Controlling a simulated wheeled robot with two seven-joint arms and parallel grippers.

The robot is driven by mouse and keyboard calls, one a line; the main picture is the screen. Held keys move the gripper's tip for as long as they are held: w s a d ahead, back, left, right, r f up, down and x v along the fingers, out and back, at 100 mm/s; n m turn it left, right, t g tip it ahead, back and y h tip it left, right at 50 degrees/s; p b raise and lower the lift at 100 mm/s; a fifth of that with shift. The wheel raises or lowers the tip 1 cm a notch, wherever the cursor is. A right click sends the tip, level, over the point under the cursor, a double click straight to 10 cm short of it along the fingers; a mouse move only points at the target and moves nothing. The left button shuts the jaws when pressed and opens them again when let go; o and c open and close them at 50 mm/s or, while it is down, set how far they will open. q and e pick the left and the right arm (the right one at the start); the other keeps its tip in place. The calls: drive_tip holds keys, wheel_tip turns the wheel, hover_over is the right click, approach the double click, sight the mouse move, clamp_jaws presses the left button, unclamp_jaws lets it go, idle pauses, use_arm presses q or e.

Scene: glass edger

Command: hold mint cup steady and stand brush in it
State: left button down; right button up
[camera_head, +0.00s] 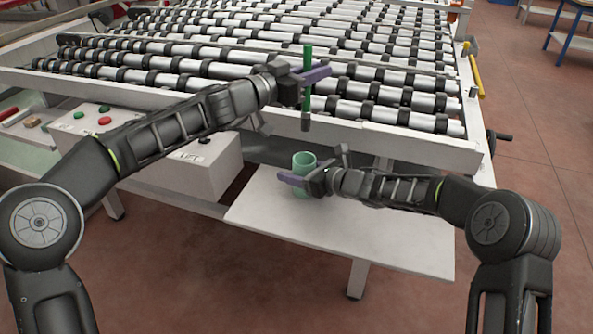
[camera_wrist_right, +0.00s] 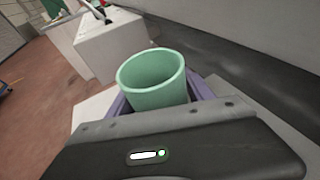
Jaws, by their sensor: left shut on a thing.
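The mint cup (camera_head: 303,161) stands upright on the pale shelf (camera_head: 385,235). My right gripper (camera_head: 305,181) is at the cup, low on its near side. In the right wrist view the cup (camera_wrist_right: 152,78) sits between the two purple fingers, one close on each side, with its opening upward and no contents visible. Whether the fingers press on it cannot be told. My left gripper (camera_head: 309,75) is shut on the green brush (camera_head: 307,100) and holds it upright, dark end down. In the head view the brush's lower end is just above the cup, apart from it.
The roller conveyor (camera_head: 240,52) fills the back, its white front rail (camera_head: 370,137) behind the cup. A white control box (camera_head: 195,165) with buttons stands left of the shelf. The shelf is clear to the right of the cup, beneath my right arm.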

drive_tip(key=c, duration=1.1)
drive_tip(key=shift+o, duration=0.2)
use_arm(q)
drive_tip(key=n+t+y, duration=0.1)
drive_tip(key=t+y, duration=0.1)
drive_tip(key=a+n+t+y, duration=0.1)
drive_tip(key=n+y, duration=0.1)
drive_tip(key=shift+w+r+n+t+y, duration=0.2)
drive_tip(key=shift+n+t+y, duration=0.1)
drive_tip(key=shift+t, duration=0.1)
drive_tip(key=shift+d+f, duration=0.1)
idle(0.4)
drive_tip(key=shift+f, duration=8.8)
